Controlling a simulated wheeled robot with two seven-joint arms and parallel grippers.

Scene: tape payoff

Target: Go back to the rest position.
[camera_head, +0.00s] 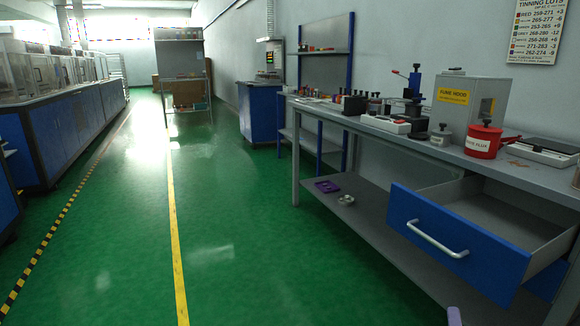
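Neither of my grippers can be made out in the head view. A small lavender piece pokes in at the bottom edge, and I cannot tell what it is. The workbench (352,124) runs along the right wall. Its blue drawer (452,247) is pulled out and looks empty in the part that shows. On the bench top stand a red pot (482,141) with a label, a grey fume hood box (470,98) with a yellow label, a small grey pot (443,135) and a flat device (545,151).
The open drawer juts into the aisle. A purple tray (327,186) and a metal ring-like part (346,200) lie on the lower shelf. A blue cabinet (262,112) and a shelf rack (181,75) stand farther back. Blue counters (60,140) line the left. The green floor (250,255) between is clear.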

